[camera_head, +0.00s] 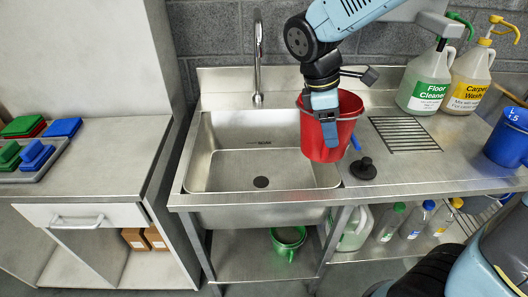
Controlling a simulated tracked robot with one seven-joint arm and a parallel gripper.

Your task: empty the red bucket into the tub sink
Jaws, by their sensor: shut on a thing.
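The red bucket (345,137) is upright, held at the right edge of the tub sink, partly over the basin and partly over the drainboard. My gripper (326,125) is shut on the bucket's near rim, with its fingers reaching down over the wall. The bucket's contents are hidden by my gripper and arm. The steel tub sink (215,165) has an open drain hole in its floor, and its visible floor looks bare.
A tall faucet (258,65) stands behind the basin. A black stopper (363,168) lies on the drainboard (430,170). Floor cleaner (425,80) and carpet wash (467,80) jugs stand behind right, and a blue bucket (508,140) stands far right. A green bucket (289,239) is below.

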